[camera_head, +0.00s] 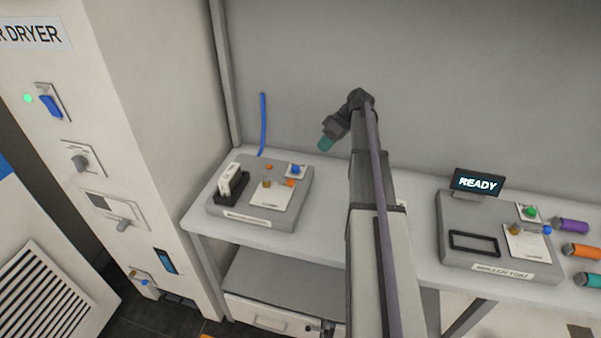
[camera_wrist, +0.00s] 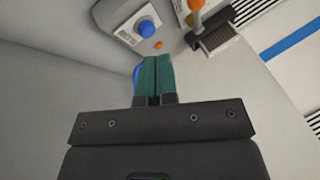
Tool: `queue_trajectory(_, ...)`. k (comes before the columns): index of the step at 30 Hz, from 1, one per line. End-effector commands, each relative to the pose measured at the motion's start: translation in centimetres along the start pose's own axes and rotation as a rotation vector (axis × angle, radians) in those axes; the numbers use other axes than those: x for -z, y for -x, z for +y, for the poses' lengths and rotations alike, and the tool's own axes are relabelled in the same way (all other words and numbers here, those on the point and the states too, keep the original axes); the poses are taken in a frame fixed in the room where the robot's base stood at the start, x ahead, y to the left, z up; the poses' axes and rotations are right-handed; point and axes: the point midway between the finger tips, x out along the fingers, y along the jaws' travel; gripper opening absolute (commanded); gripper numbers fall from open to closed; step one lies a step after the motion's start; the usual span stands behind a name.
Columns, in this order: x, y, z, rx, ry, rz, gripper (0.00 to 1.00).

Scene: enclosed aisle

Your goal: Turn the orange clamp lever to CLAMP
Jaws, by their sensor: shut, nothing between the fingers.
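The orange clamp lever (camera_head: 291,183) is on the grey fixture (camera_head: 263,222) on the left bench, beside a white label plate. In the wrist view an orange knob on a pale stem (camera_wrist: 196,6) shows at the top edge, partly cut off. Which mark the lever points to is too small to read. My gripper (camera_head: 325,144) is up and to the right of the fixture, in the air and apart from it. In the wrist view its teal fingers (camera_wrist: 154,62) are together with nothing between them.
The fixture also bears a blue button (camera_head: 295,170), a small orange dot (camera_head: 268,166), a brass knob (camera_head: 267,184) and a black holder (camera_head: 231,187) with a white piece. A second device with a READY display (camera_head: 477,182) stands right. A dryer cabinet (camera_head: 95,130) stands left.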

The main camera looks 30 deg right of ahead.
Motion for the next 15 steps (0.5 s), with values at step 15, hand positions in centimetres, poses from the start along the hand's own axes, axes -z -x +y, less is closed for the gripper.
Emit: queue_trajectory(15,-0.5,-9.2,0.3,0.0,-0.001,-0.001,0.0)
